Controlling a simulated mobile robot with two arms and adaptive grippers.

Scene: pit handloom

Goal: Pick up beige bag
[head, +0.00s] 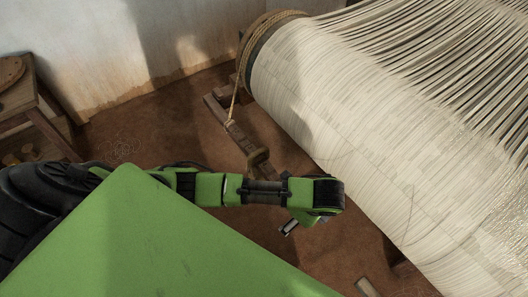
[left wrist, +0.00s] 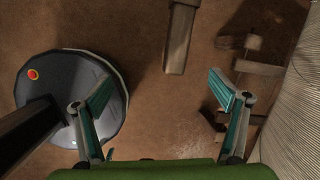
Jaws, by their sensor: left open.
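I see no beige bag in either view. In the head view my left arm reaches in from the left, and its gripper (head: 289,228) hangs below the wrist, mostly hidden by it, over the brown floor. In the left wrist view the left gripper (left wrist: 162,92) has its two teal-padded fingers spread wide, with only bare floor between them. My right gripper is in neither view.
A large roll of cream warp threads (head: 330,110) fills the right side, close to my left wrist. A wooden beam with rope (head: 232,132) lies beside it. A wooden stool (head: 30,115) stands at the left by the pale wall (head: 130,45). Brown floor (head: 150,125) is open between.

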